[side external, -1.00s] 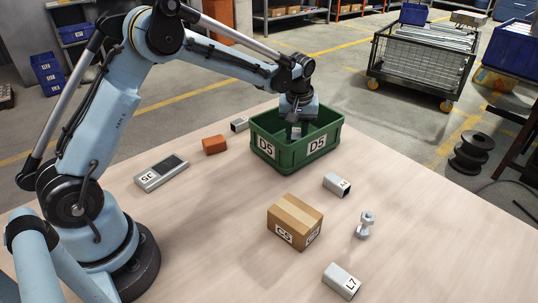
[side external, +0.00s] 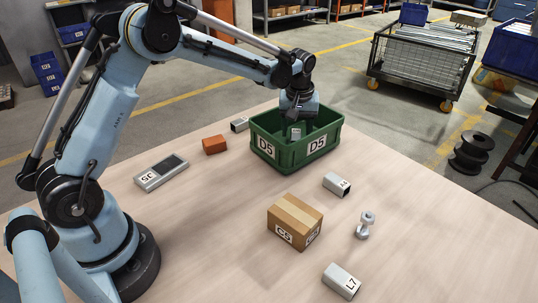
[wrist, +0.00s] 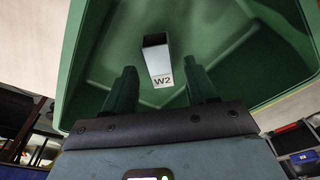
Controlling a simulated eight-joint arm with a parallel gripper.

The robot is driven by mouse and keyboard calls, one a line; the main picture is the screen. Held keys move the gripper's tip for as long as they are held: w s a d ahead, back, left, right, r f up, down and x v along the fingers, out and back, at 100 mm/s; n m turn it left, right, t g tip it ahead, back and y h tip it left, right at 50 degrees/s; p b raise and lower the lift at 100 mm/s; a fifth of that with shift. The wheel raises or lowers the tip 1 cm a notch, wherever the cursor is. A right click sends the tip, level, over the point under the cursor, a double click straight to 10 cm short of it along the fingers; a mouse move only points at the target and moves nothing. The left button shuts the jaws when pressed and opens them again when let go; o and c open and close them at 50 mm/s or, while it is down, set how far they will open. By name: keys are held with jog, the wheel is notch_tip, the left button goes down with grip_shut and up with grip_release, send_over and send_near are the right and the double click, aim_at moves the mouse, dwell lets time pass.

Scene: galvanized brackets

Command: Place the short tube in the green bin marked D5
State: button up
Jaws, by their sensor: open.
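The green bin marked D5 (side external: 290,152) stands on the table. My gripper (side external: 297,118) is over the bin with its fingers pointing down into it. A short grey square tube (side external: 296,133) is inside the bin below my gripper. In the wrist view the tube (wrist: 158,62) carries the label W2 and shows an open end. My gripper's two dark green fingers (wrist: 160,78) are spread apart, with a gap on each side of the tube. The bin's wall (wrist: 75,60) surrounds them there. How the tube's lower end rests is hard to tell.
Near the bin are an orange block (side external: 215,145), a grey tube (side external: 240,124) and another labelled tube (side external: 336,184). A cardboard box (side external: 295,220), a bolt-like grey part (side external: 366,225), a tube marked L7 (side external: 341,281) and a flat grey device (side external: 161,173) also lie on the table.

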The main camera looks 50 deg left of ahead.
aim_at(296, 138)
notch_tip(296, 138, up, 10)
jog(key=s+d, duration=0.1)
jog(key=s+d+r+m+t, duration=0.3)
jog(key=s+r+m, duration=0.15)
jog(key=s, duration=0.65)
jog(key=s+d+f+m+t+h, duration=0.1)
jog(key=s+f+m+t, duration=0.2)
jog(key=s, duration=0.7)
jog(key=shift+s+d+f+m, duration=0.15)
jog(key=shift+f+m, duration=0.6)
jog(key=shift+f, duration=0.1)
